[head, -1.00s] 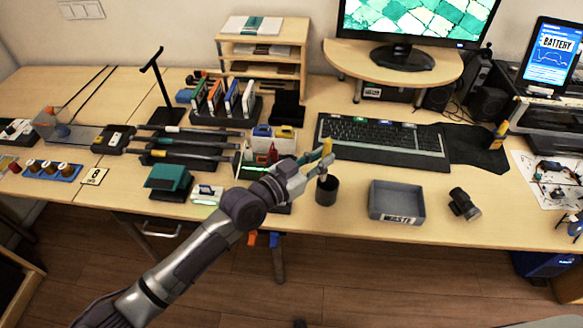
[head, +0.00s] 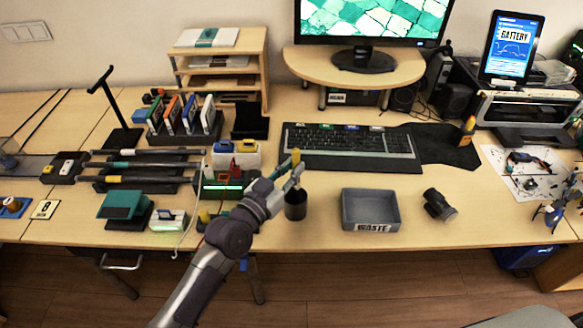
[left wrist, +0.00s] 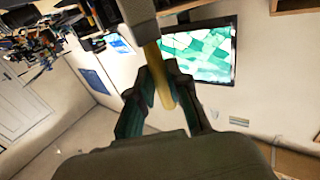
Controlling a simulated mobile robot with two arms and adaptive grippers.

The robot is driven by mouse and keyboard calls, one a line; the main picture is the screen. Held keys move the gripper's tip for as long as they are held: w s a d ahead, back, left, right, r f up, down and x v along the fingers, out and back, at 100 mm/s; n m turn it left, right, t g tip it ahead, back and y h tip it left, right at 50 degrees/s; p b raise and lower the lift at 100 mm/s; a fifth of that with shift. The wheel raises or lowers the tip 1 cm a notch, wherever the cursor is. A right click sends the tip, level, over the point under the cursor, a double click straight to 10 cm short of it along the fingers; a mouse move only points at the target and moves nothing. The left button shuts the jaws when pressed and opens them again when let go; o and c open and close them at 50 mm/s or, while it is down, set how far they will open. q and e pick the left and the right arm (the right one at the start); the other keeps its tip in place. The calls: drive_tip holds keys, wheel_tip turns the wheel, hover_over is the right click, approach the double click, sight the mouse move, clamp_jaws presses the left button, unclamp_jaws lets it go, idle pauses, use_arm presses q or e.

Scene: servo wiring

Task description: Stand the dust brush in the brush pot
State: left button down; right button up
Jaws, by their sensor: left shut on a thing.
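The dust brush (head: 296,157) shows as a yellow upright piece at the tips of my left gripper (head: 292,178). The gripper is shut on it. The dark round brush pot (head: 296,206) stands on the table just below the gripper. The brush is over the pot's mouth, but the fingers hide its lower part, and I cannot tell whether it is inside. In the left wrist view the yellow handle (left wrist: 158,70) runs between the two fingers (left wrist: 160,98) to a pale grey block at the top. My right gripper is not in view.
A grey WASTE tray (head: 371,210) stands right of the pot, with a dark cylindrical object (head: 439,205) beyond it. The keyboard (head: 350,141) lies behind. A green-based holder (head: 222,185) is close on the left. Bare table lies between pot and tray.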

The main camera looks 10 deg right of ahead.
use_arm(q)
drive_tip(key=shift+f+b, duration=3.45)
drive_tip(key=shift+f, duration=0.65)
drive_tip(key=c, duration=1)
unclamp_jaws()
drive_tip(key=shift+c, duration=0.2)
drive_tip(key=v, duration=1.2)
drive_tip(key=shift+w, duration=0.1)
